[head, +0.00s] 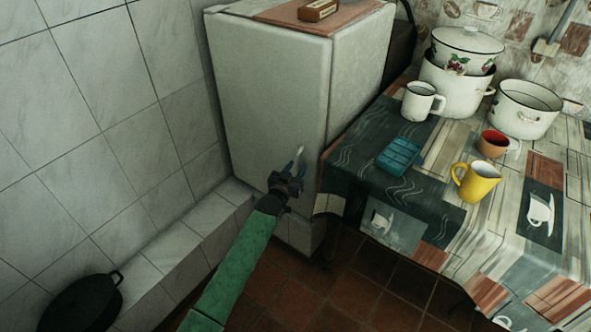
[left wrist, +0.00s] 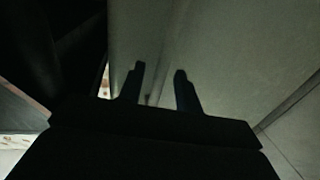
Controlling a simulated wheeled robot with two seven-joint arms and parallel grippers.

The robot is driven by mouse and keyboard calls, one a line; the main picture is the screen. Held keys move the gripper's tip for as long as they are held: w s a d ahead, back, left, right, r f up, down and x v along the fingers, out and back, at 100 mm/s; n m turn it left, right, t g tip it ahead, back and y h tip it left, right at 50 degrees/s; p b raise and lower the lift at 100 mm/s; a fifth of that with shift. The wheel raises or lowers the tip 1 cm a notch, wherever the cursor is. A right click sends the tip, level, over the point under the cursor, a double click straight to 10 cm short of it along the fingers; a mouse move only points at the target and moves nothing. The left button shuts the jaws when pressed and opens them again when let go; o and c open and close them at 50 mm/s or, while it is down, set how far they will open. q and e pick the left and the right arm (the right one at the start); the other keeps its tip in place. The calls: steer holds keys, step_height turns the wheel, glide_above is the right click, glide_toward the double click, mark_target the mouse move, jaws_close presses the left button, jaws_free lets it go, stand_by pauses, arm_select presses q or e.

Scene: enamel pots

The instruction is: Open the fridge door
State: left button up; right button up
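The white fridge (head: 268,90) stands in the corner against the tiled wall, and its door looks closed. A pale, narrow piece (head: 300,154) that looks like the door handle shows low on the front, near the right edge. My left gripper (head: 291,172) is at this spot, close to the door front. In the left wrist view, its two fingers (left wrist: 159,78) are apart and point at the pale door surface (left wrist: 225,45). A small dark mark shows between them; I cannot tell whether it is the handle. My right gripper is not in view.
The cloth-covered table (head: 420,237) stands right of the fridge, with a yellow mug (head: 478,183), a blue soap-like block (head: 400,157), a white mug (head: 420,101) and pots (head: 525,110). A tiled ledge (head: 195,235) runs along the left wall. A black pan (head: 82,303) lies lower left.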

arm_select(q)
steer(key=shift+c, duration=0.4)
jaws_close()
